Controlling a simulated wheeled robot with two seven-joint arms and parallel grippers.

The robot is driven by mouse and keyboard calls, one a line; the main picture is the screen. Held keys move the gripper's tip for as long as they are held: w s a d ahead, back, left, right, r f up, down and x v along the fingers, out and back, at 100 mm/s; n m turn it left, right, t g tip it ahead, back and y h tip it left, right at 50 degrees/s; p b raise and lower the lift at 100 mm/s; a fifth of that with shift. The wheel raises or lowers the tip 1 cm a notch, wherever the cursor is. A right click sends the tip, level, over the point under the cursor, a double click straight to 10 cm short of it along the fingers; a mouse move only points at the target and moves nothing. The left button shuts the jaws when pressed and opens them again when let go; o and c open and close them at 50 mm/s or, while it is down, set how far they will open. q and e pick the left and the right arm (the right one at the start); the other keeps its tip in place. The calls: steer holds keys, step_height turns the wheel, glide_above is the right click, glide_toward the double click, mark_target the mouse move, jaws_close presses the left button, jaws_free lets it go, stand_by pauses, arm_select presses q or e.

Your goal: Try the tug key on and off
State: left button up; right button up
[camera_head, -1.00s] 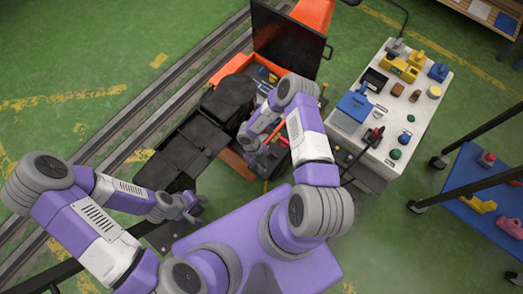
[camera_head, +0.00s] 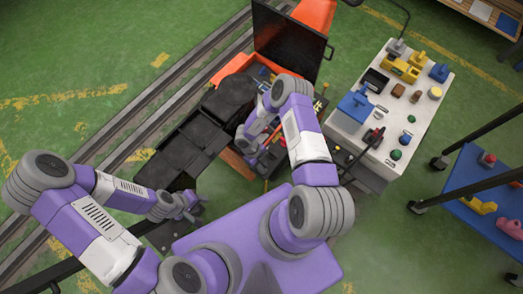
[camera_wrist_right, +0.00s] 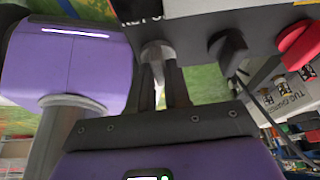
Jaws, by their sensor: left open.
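My right gripper (camera_head: 250,145) is over the open orange tug (camera_head: 317,14), in front of its black control area. The fingers are close together with a narrow gap lower down. I cannot make out the tug key, and the fingertips' contact with the fitting is unclear. My left gripper (camera_head: 188,207) is open and empty, low beside the tug's black front end (camera_head: 180,155).
A white-topped bench (camera_head: 415,112) with several coloured parts stands right of the tug. A blue-shelved cart (camera_head: 465,178) is further right. Rails (camera_head: 125,135) run along the left.

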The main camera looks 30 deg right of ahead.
steer(key=o, duration=0.4)
steer(key=shift+c, duration=0.2)
steer(key=p+v, duration=0.2)
steer(key=v, duration=0.5)
steer(key=shift+w+r, duration=0.15)
steer(key=shift+r, duration=0.1)
